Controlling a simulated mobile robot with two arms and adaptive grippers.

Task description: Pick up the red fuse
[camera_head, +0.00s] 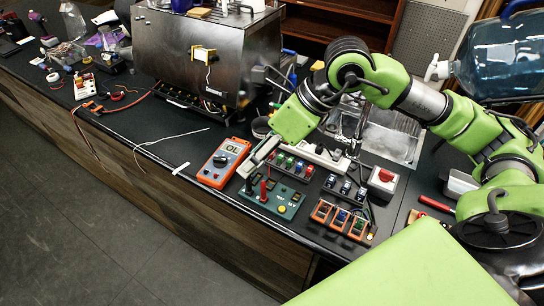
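My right gripper (258,158), on the green arm from the right, hangs over the counter's front part, above the back of the green board and just right of the orange multimeter. Its grey fingers point down-left; I cannot tell whether they are apart or hold anything. Small coloured parts sit in a dark rack (312,173) beside the gripper, in a black block (332,181) and in an orange-framed rack (340,217). The red fuse is too small to single out for certain among them. My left gripper is not in view.
An orange multimeter (222,163) reads "OL". A green board (285,201) with probes lies near the front edge. A red-button box (382,178) stands right.

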